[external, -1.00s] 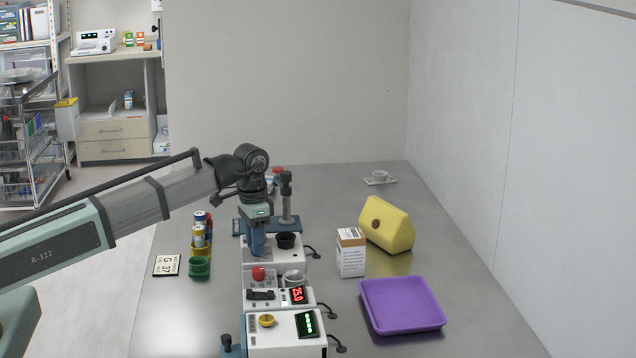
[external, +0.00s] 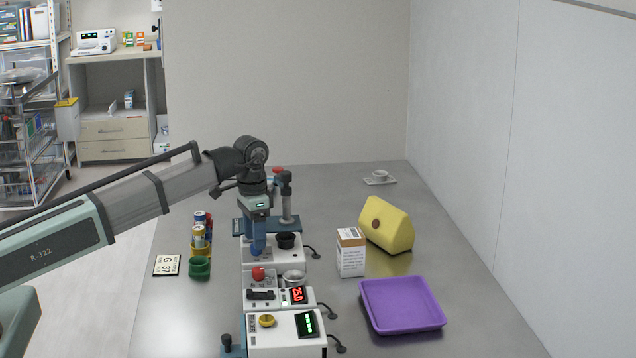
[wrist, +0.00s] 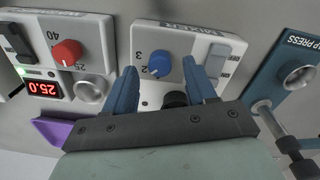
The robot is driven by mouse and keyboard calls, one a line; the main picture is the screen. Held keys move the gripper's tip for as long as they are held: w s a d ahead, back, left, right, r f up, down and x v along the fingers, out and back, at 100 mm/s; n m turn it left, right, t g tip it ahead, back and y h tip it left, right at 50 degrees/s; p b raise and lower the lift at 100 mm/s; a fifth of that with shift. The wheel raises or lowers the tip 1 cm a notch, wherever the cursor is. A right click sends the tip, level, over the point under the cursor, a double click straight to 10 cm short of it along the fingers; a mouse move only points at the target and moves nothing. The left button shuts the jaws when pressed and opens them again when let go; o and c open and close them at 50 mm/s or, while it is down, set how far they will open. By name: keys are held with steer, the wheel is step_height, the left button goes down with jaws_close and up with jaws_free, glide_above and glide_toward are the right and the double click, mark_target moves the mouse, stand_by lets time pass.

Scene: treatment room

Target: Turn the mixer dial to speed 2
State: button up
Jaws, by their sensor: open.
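The mixer is a white box (external: 292,258) with a black round holder on top, in the middle of the row of devices in the external view. In the wrist view its white panel (wrist: 186,43) carries a blue dial (wrist: 160,64) with the numbers 3 and 2 printed on the dial's left side. Which number the dial points at is unclear. My gripper (external: 258,250) points down over the mixer and hides the dial in the external view. In the wrist view its open blue fingers (wrist: 159,70) stand on either side of the dial; contact cannot be told.
A white device with a red knob (external: 258,273) and red display stands nearer, and one with a yellow knob (external: 267,320) nearer still. A teal press (external: 287,205) stands behind. A white box (external: 351,253) and purple tray (external: 402,305) are to the right.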

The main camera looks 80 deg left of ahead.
step_height(320, 180, up, 12)
steer(key=shift+a, duration=0.15)
stand_by(0.3)
steer(key=shift+s+a+f, duration=0.1)
